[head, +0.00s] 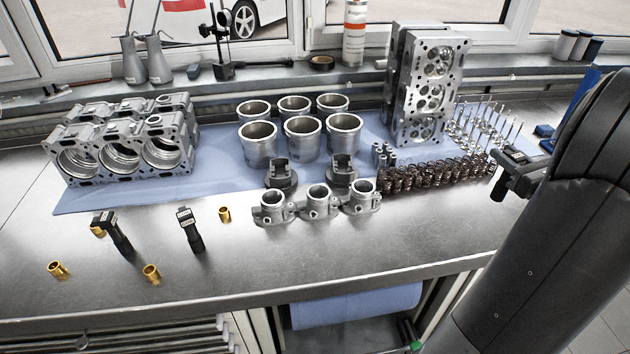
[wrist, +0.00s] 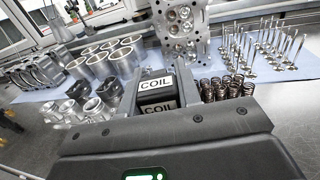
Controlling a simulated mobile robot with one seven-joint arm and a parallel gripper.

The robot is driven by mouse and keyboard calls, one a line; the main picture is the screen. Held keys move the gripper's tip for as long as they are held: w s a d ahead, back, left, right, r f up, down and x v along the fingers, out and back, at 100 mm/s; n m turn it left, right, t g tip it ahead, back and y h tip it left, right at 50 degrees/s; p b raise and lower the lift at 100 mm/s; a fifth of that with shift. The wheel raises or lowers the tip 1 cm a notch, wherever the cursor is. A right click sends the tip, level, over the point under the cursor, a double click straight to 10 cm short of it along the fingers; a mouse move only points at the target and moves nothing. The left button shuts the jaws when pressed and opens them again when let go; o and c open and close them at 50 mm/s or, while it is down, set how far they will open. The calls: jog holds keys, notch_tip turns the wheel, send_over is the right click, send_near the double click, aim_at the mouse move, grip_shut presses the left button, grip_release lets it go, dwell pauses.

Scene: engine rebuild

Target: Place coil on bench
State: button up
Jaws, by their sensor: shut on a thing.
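My gripper (head: 513,180) is at the right of the head view, above the bench's right part, near the valves and springs. It is shut on a black coil (wrist: 157,97) with white labels reading COIL, seen between the fingers in the wrist view. Two similar black coils with pale labels, a left one (head: 118,236) and a right one (head: 190,232), lie on the bare metal bench (head: 330,245) at front left.
Brass bushings (head: 152,274) lie around the two coils. The front middle of the bench is clear.

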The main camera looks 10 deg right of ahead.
jog(key=w+a+n+g+y, duration=0.2)
jog(key=w+a+n+y, duration=0.3)
jog(key=a, duration=0.6)
jog(key=w+a+n+g+y, duration=0.1)
jog(key=w+a+g+y, duration=0.15)
jog(key=w+a, duration=0.65)
jog(key=w+a+n+g+y, duration=0.2)
jog(key=w+a+y, duration=0.25)
jog(key=a, duration=0.75)
jog(key=s+a+n+g+y, duration=0.15)
jog(key=a+n+g, duration=0.35)
jog(key=a, duration=1.3)
jog(key=s+a+n+g+y, duration=0.1)
jog(key=s+a+n+g, duration=0.35)
jog(key=a, duration=1.25)
jog(key=w+a+f+m+g, duration=0.1)
jog(key=a+f, duration=0.9)
jog(key=a, duration=0.1)
jog(key=shift+w+a+f+g, duration=0.35)
jog(key=shift+w+f+g, duration=0.05)
jog(key=shift+f+m, duration=0.1)
jog(key=shift+m, duration=0.15)
